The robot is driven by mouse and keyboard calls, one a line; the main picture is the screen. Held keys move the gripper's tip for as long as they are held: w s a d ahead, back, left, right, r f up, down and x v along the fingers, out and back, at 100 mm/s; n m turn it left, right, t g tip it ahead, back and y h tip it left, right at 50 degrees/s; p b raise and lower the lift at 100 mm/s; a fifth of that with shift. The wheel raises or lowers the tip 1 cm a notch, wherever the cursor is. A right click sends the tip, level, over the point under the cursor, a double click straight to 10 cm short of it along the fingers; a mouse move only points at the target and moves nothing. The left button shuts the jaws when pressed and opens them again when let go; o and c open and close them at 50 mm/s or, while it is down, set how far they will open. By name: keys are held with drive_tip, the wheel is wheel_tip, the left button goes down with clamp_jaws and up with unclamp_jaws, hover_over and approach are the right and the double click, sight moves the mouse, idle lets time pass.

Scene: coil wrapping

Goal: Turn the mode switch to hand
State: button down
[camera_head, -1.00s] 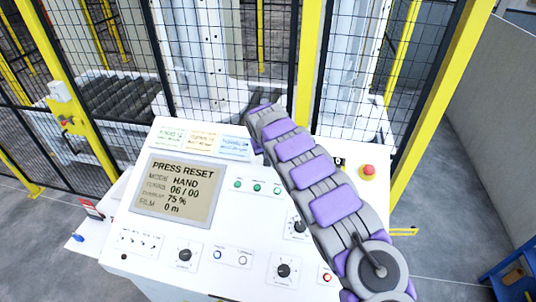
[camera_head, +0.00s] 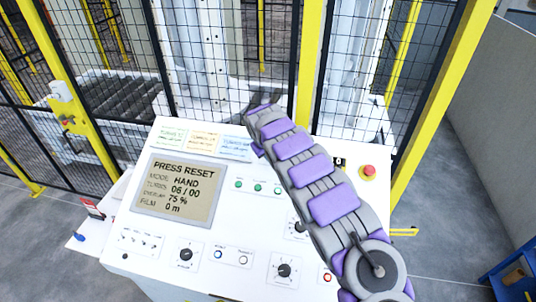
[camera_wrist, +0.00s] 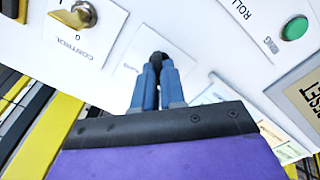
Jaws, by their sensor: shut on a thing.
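My gripper (camera_wrist: 157,82) shows in the wrist view, its blue fingers and dark tips close together at a white label plate (camera_wrist: 124,72) on the panel. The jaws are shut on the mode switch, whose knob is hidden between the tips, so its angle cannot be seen. In the head view my arm covers the gripper and this part of the panel. The display (camera_head: 178,188) reads "PRESS RESET", MODE HAND, turns 06 / 00, 75 % and film 0 m.
A yellow control switch (camera_wrist: 75,16) and a green lamp (camera_wrist: 295,28) flank the gripper. A red emergency stop (camera_head: 368,170) sits right of my arm. Several knobs and buttons fill the console (camera_head: 150,262). Black mesh fencing with yellow posts (camera_head: 428,90) stands behind.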

drive_tip(key=shift+s+f, duration=0.1)
drive_tip(key=shift+f, duration=0.1)
drive_tip(key=c, duration=1.2)
unclamp_jaws()
drive_tip(key=shift+a+r, duration=0.1)
drive_tip(key=shift+r, duration=0.1)
drive_tip(key=b+v, duration=0.2)
drive_tip(key=v, duration=1.5)
